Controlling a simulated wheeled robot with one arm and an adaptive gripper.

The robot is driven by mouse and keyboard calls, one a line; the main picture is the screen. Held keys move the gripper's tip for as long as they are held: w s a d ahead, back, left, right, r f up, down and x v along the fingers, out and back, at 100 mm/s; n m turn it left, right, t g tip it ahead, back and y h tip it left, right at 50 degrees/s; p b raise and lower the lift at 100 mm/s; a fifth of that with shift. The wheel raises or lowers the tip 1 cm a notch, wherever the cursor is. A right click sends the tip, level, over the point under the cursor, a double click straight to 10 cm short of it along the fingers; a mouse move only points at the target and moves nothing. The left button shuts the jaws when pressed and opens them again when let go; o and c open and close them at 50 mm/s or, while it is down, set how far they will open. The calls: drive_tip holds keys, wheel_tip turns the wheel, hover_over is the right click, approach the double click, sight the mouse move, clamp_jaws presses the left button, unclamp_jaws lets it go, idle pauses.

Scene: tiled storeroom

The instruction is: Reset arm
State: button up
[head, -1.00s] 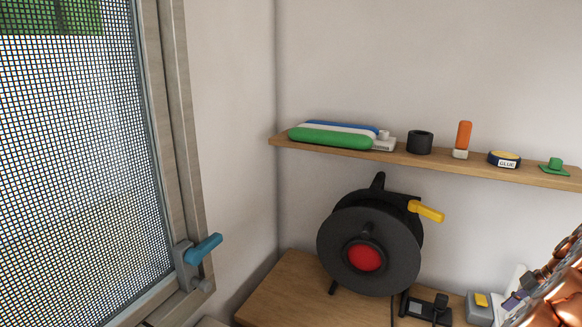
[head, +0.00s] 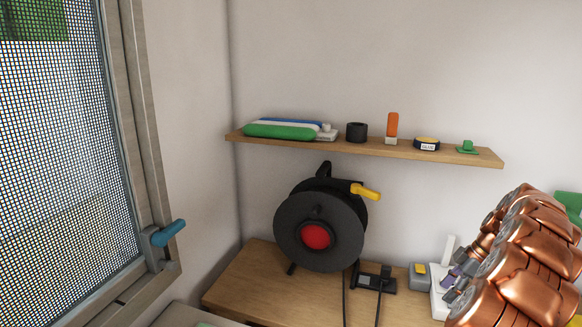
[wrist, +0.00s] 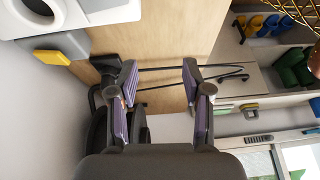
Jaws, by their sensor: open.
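My arm's copper links (head: 525,255) fill the lower right of the head view. My gripper (wrist: 160,75) shows in the wrist view with its two purple-padded fingers spread apart and nothing between them. In the head view its purple and grey parts (head: 455,277) show small at the arm's left side, in front of a white object on the workbench (head: 250,285); I cannot tell how far apart they are.
A black cable reel (head: 290,238) with a red centre stands on the bench, beside a grey box with a yellow top (head: 419,274). A shelf (head: 480,155) with small items runs above. A window with a blue handle (head: 168,232) is at left.

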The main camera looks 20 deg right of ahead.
drive_tip(key=w+a+r+m+g, duration=0.1)
drive_tip(key=w+a+r, duration=0.15)
drive_tip(key=a, duration=0.55)
drive_tip(key=w+a+r, duration=0.1)
drive_tip(key=a+r, duration=0.3)
drive_tip(key=a, duration=0.5)
drive_tip(key=s+a+r+m+g, duration=0.1)
drive_tip(key=s+a+r, duration=0.1)
drive_tip(key=a, duration=0.5)
drive_tip(key=s+a+r+m+g, duration=0.1)
drive_tip(key=s+a+r, duration=0.15)
drive_tip(key=a, duration=0.45)
drive_tip(key=s+a+m+h, duration=0.2)
drive_tip(key=s+a+m, duration=0.1)
drive_tip(key=s+a, duration=0.75)
drive_tip(key=s+a+f+m+g+h, duration=0.1)
drive_tip(key=s+f+m, duration=0.3)
drive_tip(key=s, duration=0.9)
drive_tip(key=shift+s+a+f+h, duration=0.2)
drive_tip(key=shift+s+h, duration=0.1)
drive_tip(key=shift+h, duration=0.2)
drive_tip(key=shift+c, duration=0.7)
drive_tip(key=shift+a, duration=0.15)
